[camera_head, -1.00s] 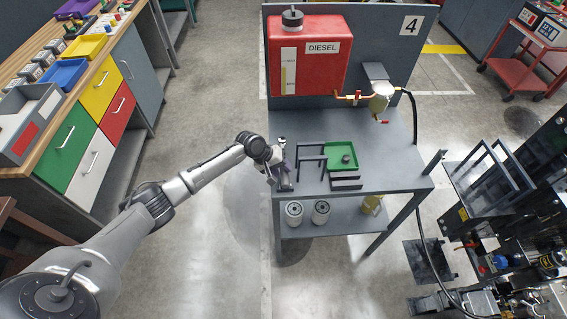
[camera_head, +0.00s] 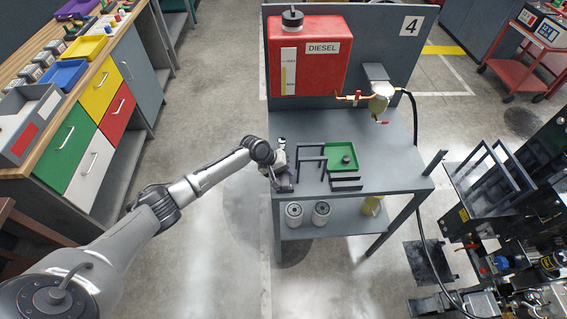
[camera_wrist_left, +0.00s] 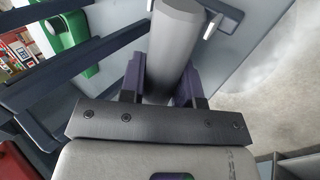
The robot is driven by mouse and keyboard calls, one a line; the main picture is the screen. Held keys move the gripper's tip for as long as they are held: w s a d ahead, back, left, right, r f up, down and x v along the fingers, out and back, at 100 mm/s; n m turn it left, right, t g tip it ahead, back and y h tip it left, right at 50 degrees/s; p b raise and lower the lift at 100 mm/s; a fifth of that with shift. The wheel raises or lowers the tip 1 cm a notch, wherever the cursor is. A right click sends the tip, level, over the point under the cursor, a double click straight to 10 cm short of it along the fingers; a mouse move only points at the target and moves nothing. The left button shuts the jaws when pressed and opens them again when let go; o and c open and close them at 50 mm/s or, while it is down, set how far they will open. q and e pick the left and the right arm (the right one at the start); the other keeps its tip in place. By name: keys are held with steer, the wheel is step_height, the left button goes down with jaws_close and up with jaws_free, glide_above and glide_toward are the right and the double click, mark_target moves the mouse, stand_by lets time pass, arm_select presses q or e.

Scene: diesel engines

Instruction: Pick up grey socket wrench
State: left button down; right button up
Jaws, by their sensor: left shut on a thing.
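The grey socket wrench (camera_wrist_left: 172,45) runs as a thick grey shaft between my left gripper's purple fingers in the left wrist view. In the head view, a small end of it (camera_head: 281,140) shows above the hand, and the rest is mostly hidden. My left gripper (camera_head: 284,178) is at the front left corner of the grey table (camera_head: 392,165), with its fingers (camera_wrist_left: 160,82) shut around the shaft. I cannot tell whether the wrench still touches the tabletop. My right gripper is not in view.
Dark rack frames (camera_head: 312,157) and a green tray (camera_head: 341,149) stand just right of the hand. A red diesel tank (camera_head: 305,70) is behind. White filters (camera_head: 321,211) stand on the lower shelf. Open floor lies left of the table.

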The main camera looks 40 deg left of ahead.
arm_select(q)
steer(key=shift+r, duration=0.1)
steer(key=shift+r, duration=0.4)
step_height(320, 180, up, 17)
steer(key=p, duration=0.2)
stand_by(0.4)
steer(key=shift+r, duration=0.1)
stand_by(0.6)
